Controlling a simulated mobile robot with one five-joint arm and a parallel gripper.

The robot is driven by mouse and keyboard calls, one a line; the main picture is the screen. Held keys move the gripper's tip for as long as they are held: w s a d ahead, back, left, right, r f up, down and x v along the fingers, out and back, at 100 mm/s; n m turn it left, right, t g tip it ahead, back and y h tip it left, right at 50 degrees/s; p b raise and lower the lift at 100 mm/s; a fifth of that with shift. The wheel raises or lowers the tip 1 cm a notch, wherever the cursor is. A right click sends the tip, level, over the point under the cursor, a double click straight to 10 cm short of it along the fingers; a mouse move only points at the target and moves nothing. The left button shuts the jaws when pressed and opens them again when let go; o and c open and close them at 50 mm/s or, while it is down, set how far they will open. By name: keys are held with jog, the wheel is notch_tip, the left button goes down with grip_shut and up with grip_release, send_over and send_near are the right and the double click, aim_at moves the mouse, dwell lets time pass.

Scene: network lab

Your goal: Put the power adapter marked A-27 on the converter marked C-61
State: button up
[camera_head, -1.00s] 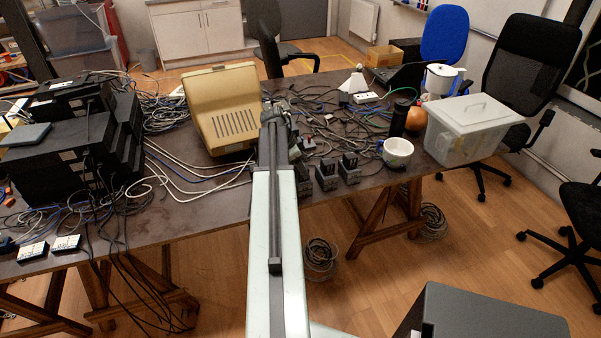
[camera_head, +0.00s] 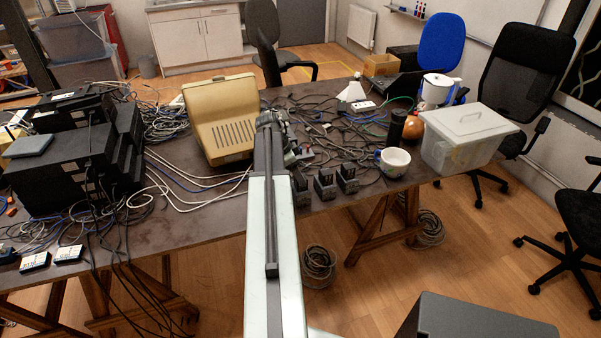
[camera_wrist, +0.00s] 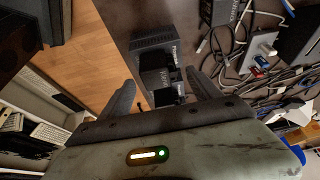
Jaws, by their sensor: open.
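Several black block-shaped power adapters stand near the table's front edge, among them one in the middle (camera_head: 325,184) and one to its right (camera_head: 347,180). I cannot read their markings, so I cannot tell which is A-27. In the wrist view, black blocks (camera_wrist: 155,42) with small pale lettering lie ahead of and between my open fingers; my gripper (camera_wrist: 163,90) appears empty. Two small dark boxes with white labelled tops, possibly converters, lie at the table's front left, one (camera_head: 34,262) beside the other (camera_head: 69,254). Their marks are unreadable. In the head view my arm hides the fingertips.
A beige slotted case (camera_head: 220,115) stands left of my arm. Stacked black devices (camera_head: 60,165) stand farther left. Loose cables cover much of the table (camera_head: 200,225).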

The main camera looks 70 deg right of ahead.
jog(key=p+v, duration=0.7)
jog(key=v, duration=0.2)
jog(key=w+a+f+n+t, duration=0.15)
jog(key=w+a+n, duration=1.05)
jog(key=w+a, duration=1.25)
jog(key=w+a+n+t+y, duration=0.2)
jog(key=a+n, duration=1.4)
jog(key=a, duration=2.4)
jog(key=shift+w+y, duration=0.4)
jog(key=shift+w, duration=0.1)
jog(key=shift+f, duration=0.1)
